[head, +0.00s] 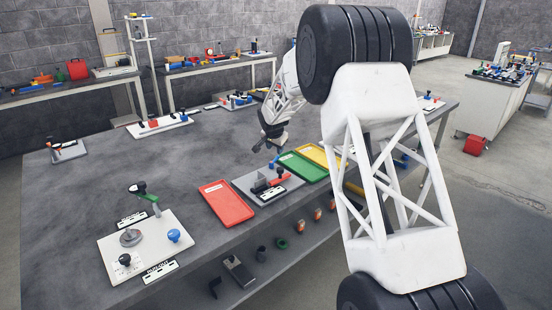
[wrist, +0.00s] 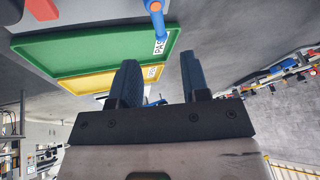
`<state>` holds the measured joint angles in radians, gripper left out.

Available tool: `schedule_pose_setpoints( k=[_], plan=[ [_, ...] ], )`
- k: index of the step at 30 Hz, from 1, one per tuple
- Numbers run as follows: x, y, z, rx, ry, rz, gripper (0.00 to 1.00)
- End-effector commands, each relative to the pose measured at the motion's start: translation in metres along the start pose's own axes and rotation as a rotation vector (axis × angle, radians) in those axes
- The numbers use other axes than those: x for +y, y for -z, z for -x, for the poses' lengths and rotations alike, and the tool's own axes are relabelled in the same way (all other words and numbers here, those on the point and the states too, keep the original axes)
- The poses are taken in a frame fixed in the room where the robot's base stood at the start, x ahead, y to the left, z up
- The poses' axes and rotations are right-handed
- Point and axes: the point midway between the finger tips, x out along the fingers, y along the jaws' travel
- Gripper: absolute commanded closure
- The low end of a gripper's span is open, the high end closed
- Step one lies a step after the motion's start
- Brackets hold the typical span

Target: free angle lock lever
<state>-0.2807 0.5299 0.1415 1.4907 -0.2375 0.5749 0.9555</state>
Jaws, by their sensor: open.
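A grey fixture plate (head: 246,183) lies on the bench between the red and green trays. On it are an angled grey block, dark parts and a red lever (head: 280,180); I cannot tell for sure that this is the angle lock lever. A red part (wrist: 42,8) shows at the upper left in the wrist view, cut off by the frame. My gripper (head: 268,148) is above the bench, behind and above the plate, apart from the lever. In the wrist view its two dark fingers (wrist: 160,82) stand apart, with nothing held between them.
A red tray (head: 226,203), a green tray (head: 304,167) and a yellow tray (head: 318,156) flank the plate. A light plate with a green lever (head: 150,198) and blue knob stands front left. A blue rod (wrist: 155,20) with an orange end overlaps the green tray.

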Motion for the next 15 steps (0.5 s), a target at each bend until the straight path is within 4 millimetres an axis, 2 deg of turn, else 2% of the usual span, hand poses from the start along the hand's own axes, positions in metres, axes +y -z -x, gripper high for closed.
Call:
schedule_pose_setpoints(
  k=[8, 15],
  plan=[
    [0.000, 0.000, -0.019, 0.000, 0.000, 0.000, 0.58],
    [0.000, 0.000, -0.046, -0.001, -0.001, 0.001, 0.58]
  ],
)
